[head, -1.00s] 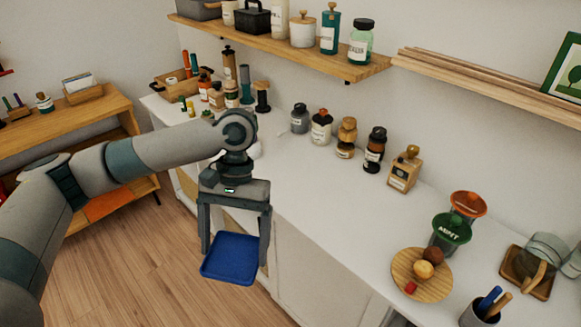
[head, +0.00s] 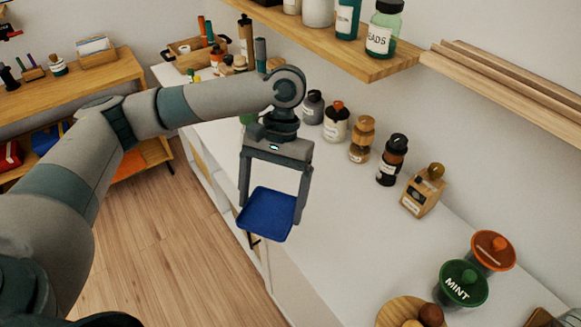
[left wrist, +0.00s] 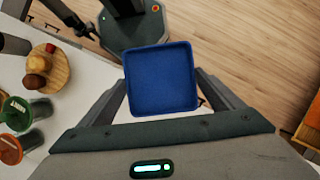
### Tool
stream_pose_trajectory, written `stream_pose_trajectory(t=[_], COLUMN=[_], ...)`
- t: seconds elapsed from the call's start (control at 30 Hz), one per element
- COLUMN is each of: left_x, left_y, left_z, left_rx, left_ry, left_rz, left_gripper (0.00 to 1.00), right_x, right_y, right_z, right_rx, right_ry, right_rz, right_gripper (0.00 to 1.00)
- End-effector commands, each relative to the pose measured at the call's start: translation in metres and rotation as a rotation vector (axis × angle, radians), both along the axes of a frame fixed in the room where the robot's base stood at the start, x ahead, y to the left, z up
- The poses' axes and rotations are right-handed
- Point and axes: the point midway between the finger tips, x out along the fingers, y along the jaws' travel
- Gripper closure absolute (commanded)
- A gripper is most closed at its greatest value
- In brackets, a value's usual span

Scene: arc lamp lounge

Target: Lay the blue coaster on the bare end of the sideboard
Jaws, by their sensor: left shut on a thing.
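The blue coaster (head: 267,214) is a square with a low raised rim. My left gripper (head: 269,205) is shut on it, with a finger at each of two opposite sides. In the head view the coaster hangs tilted at the front edge of the white sideboard (head: 335,215). In the left wrist view the coaster (left wrist: 160,80) sits between the fingers, with the wooden floor and part of my base behind it. A bare stretch of sideboard top shows to the right of the gripper.
A green mint jar (head: 460,288), an orange-lidded jar (head: 492,250) and a round wooden board (head: 400,311) stand at the near right. A wooden shelf (head: 330,38) overhangs the back.

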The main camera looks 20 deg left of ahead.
Motion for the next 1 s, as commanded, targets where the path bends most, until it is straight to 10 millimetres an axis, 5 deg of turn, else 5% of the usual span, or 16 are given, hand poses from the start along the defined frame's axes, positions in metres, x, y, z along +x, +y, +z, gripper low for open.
stream_pose_trajectory(t=[0.27,0.57,0.77,1.0], left_x=[0.0,0.01,0.043,0.092], left_y=[0.0,-0.012,-0.052,-0.125], left_z=[0.0,-0.006,-0.023,-0.05], left_rx=[0.0,-0.001,-0.005,-0.004], left_ry=[0.0,0.001,0.004,0.009], left_rz=[0.0,0.049,0.238,0.62], left_gripper=[0.35,0.35,0.35,0.35], right_x=[-0.011,-0.007,0.016,0.069], right_y=[0.015,0.011,0.011,0.034], right_z=[0.0,-0.004,-0.012,-0.016], right_rx=[0.015,0.011,0.017,0.056], right_ry=[0.012,0.006,-0.045,-0.166], right_rz=[-0.005,-0.002,0.002,0.008], right_gripper=[0.69,0.69,0.69,0.69])
